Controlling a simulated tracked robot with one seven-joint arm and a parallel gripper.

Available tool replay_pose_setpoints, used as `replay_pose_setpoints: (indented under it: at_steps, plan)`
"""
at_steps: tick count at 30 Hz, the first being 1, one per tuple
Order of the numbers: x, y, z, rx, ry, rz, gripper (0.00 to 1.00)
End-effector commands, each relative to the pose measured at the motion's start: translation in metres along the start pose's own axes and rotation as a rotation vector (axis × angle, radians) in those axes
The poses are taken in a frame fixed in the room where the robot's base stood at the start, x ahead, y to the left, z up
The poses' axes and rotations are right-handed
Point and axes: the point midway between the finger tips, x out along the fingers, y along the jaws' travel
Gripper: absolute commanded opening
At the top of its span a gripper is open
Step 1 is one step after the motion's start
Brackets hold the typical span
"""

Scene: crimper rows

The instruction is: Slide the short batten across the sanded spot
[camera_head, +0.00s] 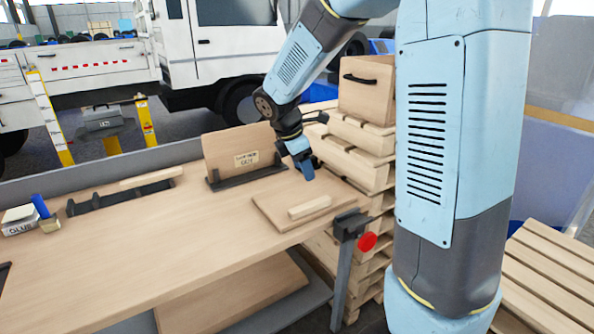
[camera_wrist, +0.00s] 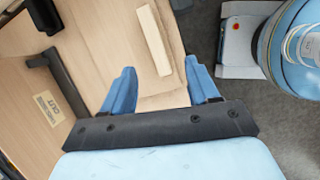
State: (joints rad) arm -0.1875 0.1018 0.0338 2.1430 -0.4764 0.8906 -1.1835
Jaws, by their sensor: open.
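The short batten (camera_head: 309,207), a pale wooden strip, lies flat on a square wooden board (camera_head: 272,212) at the table's right end. In the wrist view the batten (camera_wrist: 153,38) lies ahead of the fingers, its near end at the gap between them. My gripper (camera_head: 304,168) is above the board's back part, behind the batten and apart from it. In the wrist view its two blue fingers (camera_wrist: 161,82) are spread with nothing held. I cannot clearly make out the sanded spot on the board.
A dark rack (camera_head: 120,196) with a longer strip (camera_head: 152,177) lies at the table's back left, near a glue box (camera_head: 19,221). A clamp (camera_head: 354,226) grips the right edge. The table's middle is clear.

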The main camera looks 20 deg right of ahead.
Motion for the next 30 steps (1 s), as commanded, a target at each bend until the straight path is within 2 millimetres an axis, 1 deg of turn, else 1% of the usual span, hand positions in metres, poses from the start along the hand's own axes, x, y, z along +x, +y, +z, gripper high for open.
replay_pose_setpoints:
  at_steps: [1, 3, 6, 11, 14, 30]
  plan:
    - [0.007, 0.006, -0.005, -0.050, -0.008, -0.009, 0.60]
    - [0.015, 0.013, -0.010, -0.110, -0.018, -0.016, 0.60]
    - [0.021, 0.019, -0.014, -0.163, -0.026, -0.022, 0.60]
    - [0.029, 0.021, -0.015, -0.190, -0.030, -0.025, 0.60]
    - [0.038, 0.021, -0.015, -0.189, -0.031, -0.026, 0.60]
    - [0.122, 0.018, -0.013, -0.187, -0.029, -0.027, 0.60]
